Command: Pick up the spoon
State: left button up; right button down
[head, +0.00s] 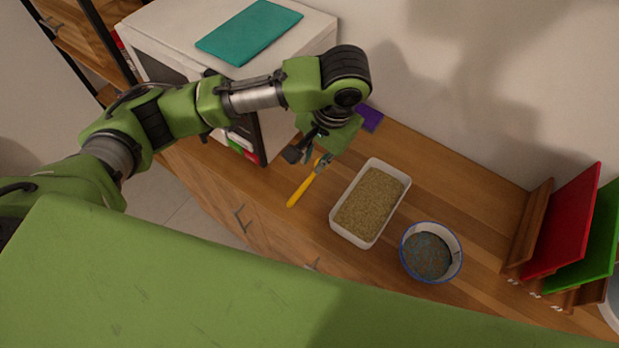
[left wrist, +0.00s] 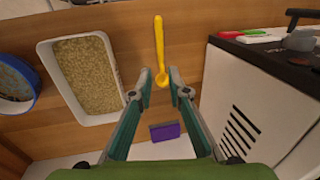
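The yellow spoon (head: 299,190) lies on the wooden counter, left of the white tray in the head view. In the left wrist view the spoon (left wrist: 159,45) has its handle pointing away and its bowl end toward me. My left gripper (head: 309,158) is over the counter at the bowl end of the spoon, which it partly hides in the head view. In the left wrist view the left gripper (left wrist: 162,83) is open, with the bowl end between or just beyond its fingertips. I cannot tell the height gap. My right gripper is out of view.
A white tray (head: 337,223) of tan grains and a blue-rimmed bowl (head: 459,262) stand on the counter. A purple block (head: 369,118) lies near the wall. A white appliance (head: 170,25) stands close beside the spoon. Red (head: 568,222) and green boards stand at right.

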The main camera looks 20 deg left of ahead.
pick_arm(q)
jog(key=p, duration=0.1)
send_over(304, 186)
jog(key=d, duration=0.1)
notch_tip(304, 186, down, 8)
jog(key=shift+s+f, duration=0.1)
jog(key=shift+s, duration=0.05)
jog(key=f, duration=0.1)
jog(key=f+p, duration=0.1)
jog(key=f, duration=0.3)
jog(key=shift+a+p, duration=0.35)
jog(key=shift+f, duration=0.1)
grip_shut()
